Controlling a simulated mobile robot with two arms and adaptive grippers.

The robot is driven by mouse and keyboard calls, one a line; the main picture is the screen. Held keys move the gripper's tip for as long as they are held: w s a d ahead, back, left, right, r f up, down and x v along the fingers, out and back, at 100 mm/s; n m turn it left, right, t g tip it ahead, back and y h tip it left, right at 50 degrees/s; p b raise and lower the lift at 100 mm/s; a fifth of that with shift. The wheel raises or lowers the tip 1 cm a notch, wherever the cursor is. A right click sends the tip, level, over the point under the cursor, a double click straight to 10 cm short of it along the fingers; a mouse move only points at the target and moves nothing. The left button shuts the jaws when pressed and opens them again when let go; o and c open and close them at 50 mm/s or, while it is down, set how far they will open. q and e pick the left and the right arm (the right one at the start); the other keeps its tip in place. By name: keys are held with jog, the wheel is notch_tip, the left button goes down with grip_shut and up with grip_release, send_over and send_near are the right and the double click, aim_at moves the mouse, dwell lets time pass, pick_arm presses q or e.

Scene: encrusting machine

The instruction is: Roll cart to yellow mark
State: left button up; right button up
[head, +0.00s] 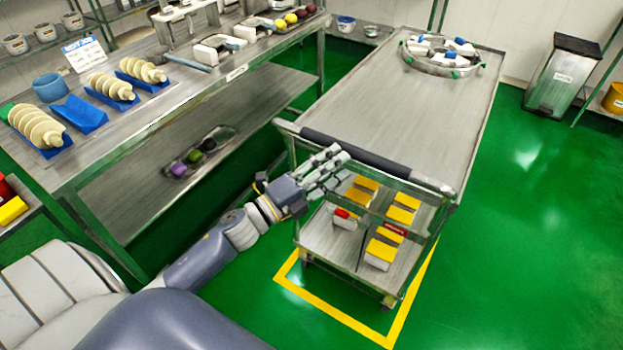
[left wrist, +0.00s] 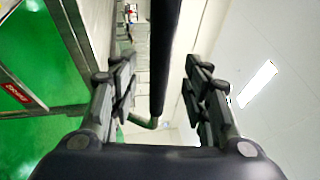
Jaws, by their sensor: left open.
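The metal cart (head: 405,110) has a long flat top and a black push handle (head: 400,166) across its near end. Its near lower end stands over the yellow mark (head: 345,318), an outline on the green floor. The line shows left of, in front of and right of the near wheels; the far part is hidden under the cart. My left gripper (head: 332,170) is open at the left half of the handle. In the left wrist view the dark handle bar (left wrist: 165,55) runs between the open fingers, which look apart from it. My right gripper is not in view.
Yellow-topped boxes (head: 380,251) sit on the cart's lower shelf, and a round ring tray (head: 440,62) on its top. A workbench (head: 190,95) stands close on the left. A bin (head: 562,78) stands at the back right. Green floor right of the cart is clear.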

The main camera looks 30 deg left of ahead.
pick_arm(q)
jog(key=v, duration=0.6)
jog(key=shift+s, duration=0.2)
jog(key=shift+a+f, duration=0.1)
jog(key=shift+a, duration=0.05)
jog(key=s+a+f+n+g+y, duration=0.2)
jog(key=f+n+y, duration=0.15)
jog(key=f, duration=0.75)
jog(key=s+a+f+n+g+y, duration=0.2)
jog(key=f+n, duration=0.3)
jog(key=f, duration=0.6)
jog(key=s+a+f+n+g+y, duration=0.15)
jog(key=f+n, duration=0.35)
jog(key=f, duration=0.7)
jog(key=s+d+f+n+g+y, duration=0.2)
jog(key=s+f+n+g, duration=0.25)
jog(key=s+f, duration=0.85)
jog(key=s+d+f+n+g, duration=0.1)
jog(key=s+d+f+g, duration=0.1)
jog(key=s+f, duration=0.2)
jog(key=s+d+f+n+g, duration=0.1)
jog(key=s+f, duration=0.3)
jog(key=s, duration=0.6)
jog(key=s+d+f+n+g, duration=0.1)
jog(key=s+d+f+g, duration=0.2)
jog(key=s, duration=0.3)
jog(key=shift+s+f+g+h, duration=0.3)
jog(key=shift+s+f+g, duration=0.15)
jog(key=shift+g, duration=0.15)
jog(key=shift+w, duration=0.1)
